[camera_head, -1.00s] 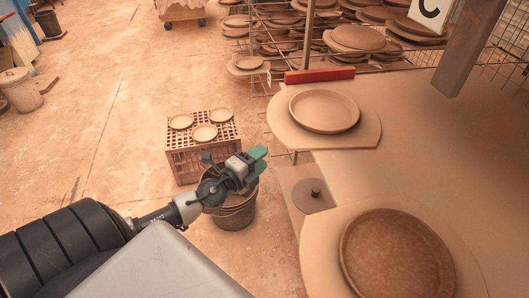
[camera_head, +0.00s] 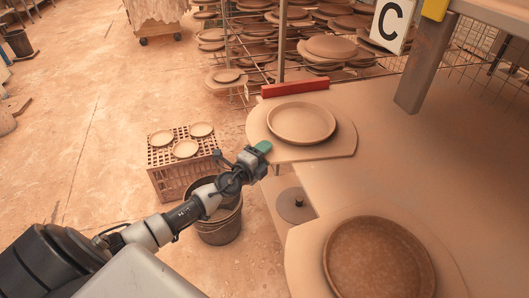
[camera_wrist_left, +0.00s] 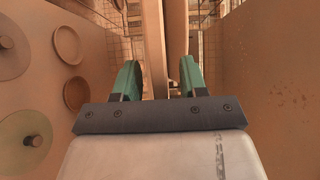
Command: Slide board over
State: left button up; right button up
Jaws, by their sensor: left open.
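A tan board (camera_head: 335,146) with a rounded edge lies at the far left edge of the work surface in the head view. A round clay plate (camera_head: 301,122) sits on it. A second board (camera_head: 302,262) lies nearer, with a larger, darker plate (camera_head: 378,262) on it. My left gripper (camera_head: 262,150), with green fingertips, is by the near left edge of the far board; I cannot tell whether it touches. In the left wrist view its two green fingers (camera_wrist_left: 160,80) stand apart with nothing clearly held between them. My right gripper is not in view.
A red bar (camera_head: 295,88) stands behind the far board. A round metal disc with a knob (camera_head: 295,206) lies between the boards. A bucket (camera_head: 219,234) and a crate (camera_head: 180,183) bearing small plates stand below left. A post (camera_head: 425,75) rises at right. The surface right of the boards is clear.

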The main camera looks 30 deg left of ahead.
pick_arm(q)
grip_shut()
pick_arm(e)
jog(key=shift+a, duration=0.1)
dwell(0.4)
